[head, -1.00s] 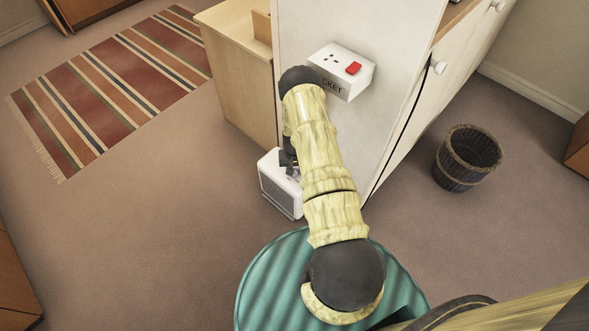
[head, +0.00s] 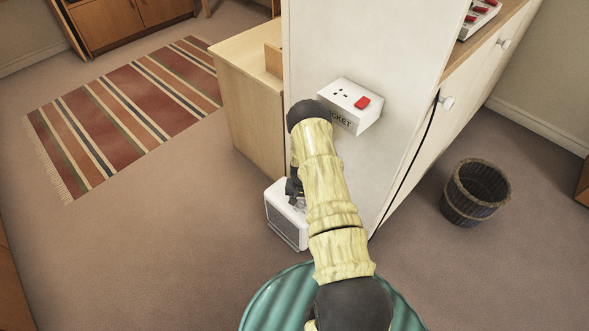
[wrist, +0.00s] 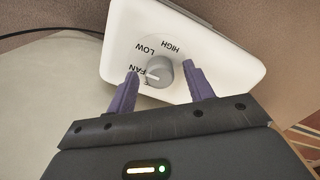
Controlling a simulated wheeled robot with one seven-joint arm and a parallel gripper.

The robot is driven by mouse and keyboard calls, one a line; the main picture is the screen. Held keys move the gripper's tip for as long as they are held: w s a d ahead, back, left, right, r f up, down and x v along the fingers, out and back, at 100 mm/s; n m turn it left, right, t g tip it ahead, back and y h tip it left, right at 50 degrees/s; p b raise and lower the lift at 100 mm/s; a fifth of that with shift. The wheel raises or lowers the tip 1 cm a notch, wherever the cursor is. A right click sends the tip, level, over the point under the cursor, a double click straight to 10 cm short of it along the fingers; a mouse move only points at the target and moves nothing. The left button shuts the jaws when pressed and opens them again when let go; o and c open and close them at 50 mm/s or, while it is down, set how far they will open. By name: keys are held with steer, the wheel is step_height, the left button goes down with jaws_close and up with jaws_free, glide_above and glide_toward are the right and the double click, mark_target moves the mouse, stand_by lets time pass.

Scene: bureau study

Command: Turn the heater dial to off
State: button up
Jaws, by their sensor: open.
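The white heater (head: 288,222) stands on the floor against the end of the white cabinet, partly behind my arm in the head view. In the wrist view its white top (wrist: 215,52) carries a round grey dial (wrist: 158,72) with LOW, HIGH and FAN lettering around it. The dial's pale mark points left, near FAN; the lettering below is partly hidden. My gripper (wrist: 160,68) is open, its two purple fingers on either side of the dial. I cannot tell whether they touch it. In the head view my gripper is mostly hidden by my arm.
A white socket box (head: 350,105) with a red switch is on the cabinet panel (head: 392,55) beside my arm. A wooden desk (head: 250,105) stands behind the heater. A dark wooden bucket (head: 475,192) is at right. A striped rug (head: 125,115) and open carpet lie at left.

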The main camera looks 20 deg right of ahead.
steer(key=m+b, duration=0.1)
steer(key=m, duration=0.4)
steer(key=shift+f, duration=0.1)
steer(key=m+b, duration=0.1)
steer(key=m, duration=0.4)
steer(key=m+b, duration=0.2)
steer(key=m, duration=0.3)
steer(key=shift+m, duration=0.3)
steer(key=m+b, duration=0.2)
steer(key=m, duration=0.4)
steer(key=shift+f+b, duration=0.1)
steer(key=shift+b, duration=0.2)
steer(key=s+a+r+n+p, duration=0.1)
steer(key=r+p, duration=0.4)
steer(key=r, duration=1)
steer(key=s+a+r+n+p, duration=0.2)
steer(key=a+r+n+p, duration=0.2)
steer(key=r, duration=1.2)
steer(key=shift+a+n+y+p, duration=0.15)
steer(key=shift+n+y+p, duration=0.15)
steer(key=shift+n+p, duration=0.6)
steer(key=shift+s, duration=0.1)
